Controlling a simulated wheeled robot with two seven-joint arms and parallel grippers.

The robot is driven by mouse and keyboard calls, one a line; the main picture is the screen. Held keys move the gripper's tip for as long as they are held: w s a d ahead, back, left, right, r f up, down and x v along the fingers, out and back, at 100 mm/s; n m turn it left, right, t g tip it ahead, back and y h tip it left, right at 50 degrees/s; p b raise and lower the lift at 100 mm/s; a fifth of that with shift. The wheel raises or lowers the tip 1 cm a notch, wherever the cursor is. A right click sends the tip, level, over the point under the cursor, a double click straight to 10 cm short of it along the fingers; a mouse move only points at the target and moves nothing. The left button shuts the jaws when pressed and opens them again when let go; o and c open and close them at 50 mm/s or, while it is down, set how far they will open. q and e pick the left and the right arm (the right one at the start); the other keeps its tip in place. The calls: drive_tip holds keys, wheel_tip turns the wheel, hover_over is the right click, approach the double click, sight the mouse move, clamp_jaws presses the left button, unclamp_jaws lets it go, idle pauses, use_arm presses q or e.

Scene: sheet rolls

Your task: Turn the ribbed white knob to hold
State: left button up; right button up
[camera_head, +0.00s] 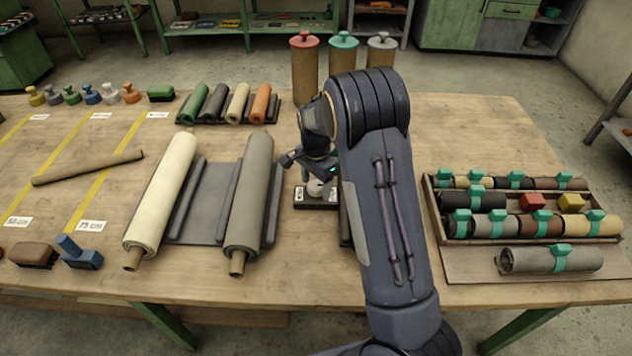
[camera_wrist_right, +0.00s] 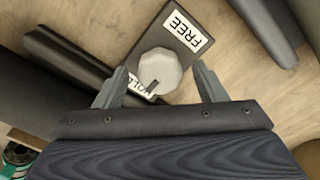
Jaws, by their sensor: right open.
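The ribbed white knob (camera_wrist_right: 160,72) sits on a dark plate (camera_wrist_right: 143,45) in the right wrist view. A FREE label (camera_wrist_right: 180,27) is on one side of it; a second label (camera_wrist_right: 138,87), partly hidden, is on the other. A dark mark on the knob lies on the side towards that second label. My right gripper (camera_wrist_right: 160,68) is open, with one finger on each side of the knob and visible gaps. In the head view the knob (camera_head: 317,188) shows just below the right gripper (camera_head: 318,174). My left gripper is out of view.
A cream roll (camera_head: 163,192) and a grey roll (camera_head: 250,195) lie left of the knob. A wooden tray (camera_head: 432,205) of small banded rolls lies right. Three upright canisters (camera_head: 304,70) with coloured lids stand behind. The table front is mostly bare.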

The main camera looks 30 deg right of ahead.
sight(316, 185)
wheel_tip(316, 185, up, 8)
drive_tip(key=shift+f, duration=0.1)
idle(0.4)
drive_tip(key=s+a+r+n+t+y, duration=0.1)
drive_tip(key=s+a+r+n, duration=0.2)
drive_tip(key=s, duration=0.4)
drive_tip(key=s+a+r+n+t+y, duration=0.2)
drive_tip(key=s+r+n, duration=0.15)
drive_tip(key=s, duration=0.35)
drive_tip(key=s+a+r+n+t+y, duration=0.1)
drive_tip(key=s+a+r+n, duration=0.2)
drive_tip(key=s, duration=0.5)
drive_tip(key=s+a+f+n+t, duration=0.1)
drive_tip(key=s+a+f+n, duration=0.1)
drive_tip(key=s, duration=0.5)
drive_tip(key=shift+a+n+t, duration=0.3)
drive_tip(key=shift+a+n, duration=0.45)
drive_tip(key=shift+n, duration=0.3)
